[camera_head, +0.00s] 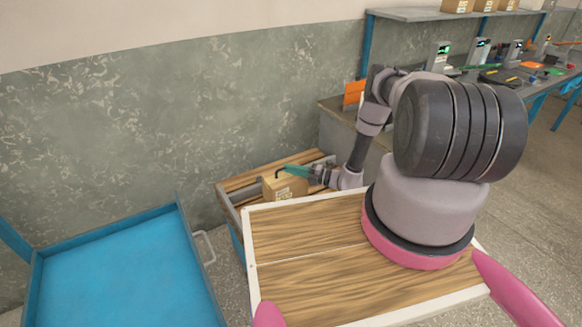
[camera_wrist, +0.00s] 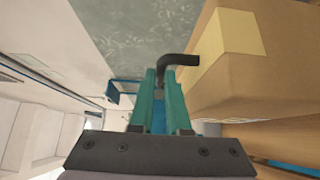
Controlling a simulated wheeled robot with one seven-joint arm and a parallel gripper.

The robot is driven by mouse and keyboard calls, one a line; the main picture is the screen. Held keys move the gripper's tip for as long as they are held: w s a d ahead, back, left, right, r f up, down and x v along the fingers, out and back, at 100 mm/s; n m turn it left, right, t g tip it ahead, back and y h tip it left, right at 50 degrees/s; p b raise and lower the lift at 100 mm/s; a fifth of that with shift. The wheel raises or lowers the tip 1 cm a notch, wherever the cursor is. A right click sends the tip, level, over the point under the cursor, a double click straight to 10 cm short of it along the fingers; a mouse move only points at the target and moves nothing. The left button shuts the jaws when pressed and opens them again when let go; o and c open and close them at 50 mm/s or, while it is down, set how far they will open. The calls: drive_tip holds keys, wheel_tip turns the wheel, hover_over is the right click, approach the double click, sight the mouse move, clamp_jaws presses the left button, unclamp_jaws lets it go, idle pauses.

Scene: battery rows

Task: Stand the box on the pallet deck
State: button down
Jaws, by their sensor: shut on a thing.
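The brown cardboard box (camera_head: 284,188) sits on the wooden slatted pallet deck (camera_head: 240,184), behind my wooden top. A printed label faces the head camera; I cannot tell whether the box stands or lies. In the wrist view the box (camera_wrist: 240,70) fills the upper right, with pale tape on it. My gripper (camera_head: 290,170) is at the box's upper right side, and its teal fingers (camera_wrist: 162,88) are shut on a black bent rod (camera_wrist: 178,61). The rod's bent end points toward the box. I cannot tell whether it touches the box.
A blue tray-like cart (camera_head: 125,270) with a grey handle stands at the left. A mottled wall (camera_head: 150,130) rises close behind the pallet. A grey cabinet (camera_head: 340,130) stands right of the pallet, and a workbench (camera_head: 530,80) with several devices lies farther right.

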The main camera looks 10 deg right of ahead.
sight(292, 176)
drive_tip(key=shift+f, duration=2.1)
drive_tip(key=c, duration=0.9)
unclamp_jaws()
drive_tip(key=shift+d, duration=0.1)
drive_tip(key=v, duration=1.2)
